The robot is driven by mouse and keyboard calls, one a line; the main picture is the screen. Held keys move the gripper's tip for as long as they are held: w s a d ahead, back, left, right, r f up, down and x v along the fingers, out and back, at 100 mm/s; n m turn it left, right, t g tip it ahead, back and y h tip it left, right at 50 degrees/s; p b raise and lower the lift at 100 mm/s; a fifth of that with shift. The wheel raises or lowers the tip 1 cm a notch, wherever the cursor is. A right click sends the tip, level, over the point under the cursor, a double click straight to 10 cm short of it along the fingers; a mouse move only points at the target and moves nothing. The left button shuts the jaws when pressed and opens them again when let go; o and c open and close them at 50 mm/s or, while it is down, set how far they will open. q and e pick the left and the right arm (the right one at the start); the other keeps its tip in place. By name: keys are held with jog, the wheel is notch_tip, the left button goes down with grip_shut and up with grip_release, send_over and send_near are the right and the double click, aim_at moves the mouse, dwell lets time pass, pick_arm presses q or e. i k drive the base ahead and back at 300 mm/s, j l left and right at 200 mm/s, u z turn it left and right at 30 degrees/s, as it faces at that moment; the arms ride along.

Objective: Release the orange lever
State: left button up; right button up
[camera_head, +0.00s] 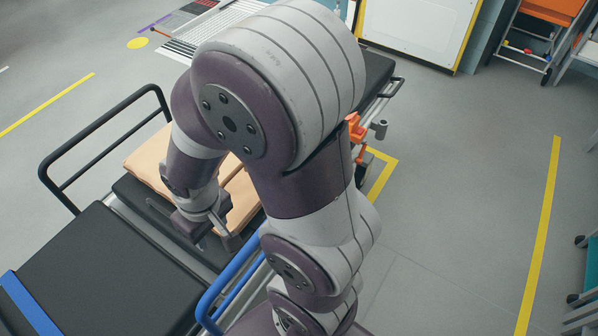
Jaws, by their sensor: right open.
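An orange part (355,129), probably the lever, shows beside the stretcher's right edge, just right of my arm's big elbow link. A second orange piece is just below it, and my arm hides part of this area. My right gripper (222,226) is open, low over the stretcher, beside a tan, skin-coloured form (152,158). It is well to the left of and below the orange part in the picture, and apart from it. I cannot tell whether its fingers touch the tan form. My left gripper is not in view.
The stretcher has a black side rail (98,140) on the left and a blue rail (232,284) at the front. A black padded section (95,268) lies at lower left. A white cabinet (420,28) stands behind. Grey floor (470,180) at right is clear.

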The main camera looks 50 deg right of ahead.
aim_at(358, 159)
jog(key=j+z, duration=0.1)
jog(key=z, duration=0.35)
jog(key=j+z, duration=0.1)
jog(key=z, duration=0.4)
jog(key=k+z, duration=0.15)
jog(key=z, duration=0.8)
jog(key=k+z, duration=0.15)
jog(key=z, duration=0.3)
jog(key=i+l+u, duration=0.1)
jog(key=i+l, duration=0.2)
jog(key=i+l+u, duration=0.1)
jog(key=i+l, duration=0.15)
jog(key=i+l+u, duration=0.1)
jog(key=i+l, duration=0.2)
jog(key=l, duration=0.15)
jog(key=i+l+u, duration=0.1)
jog(key=i+l, duration=0.15)
jog(key=l, duration=0.15)
jog(key=i+l+u, duration=0.15)
jog(key=l, duration=0.25)
jog(key=i+l+u, duration=0.1)
jog(key=i+l, duration=0.2)
jog(key=i+l+u, duration=0.1)
jog(key=l, duration=0.45)
jog(key=i+l+u, duration=0.1)
jog(key=i+l, duration=0.15)
jog(key=l, duration=0.2)
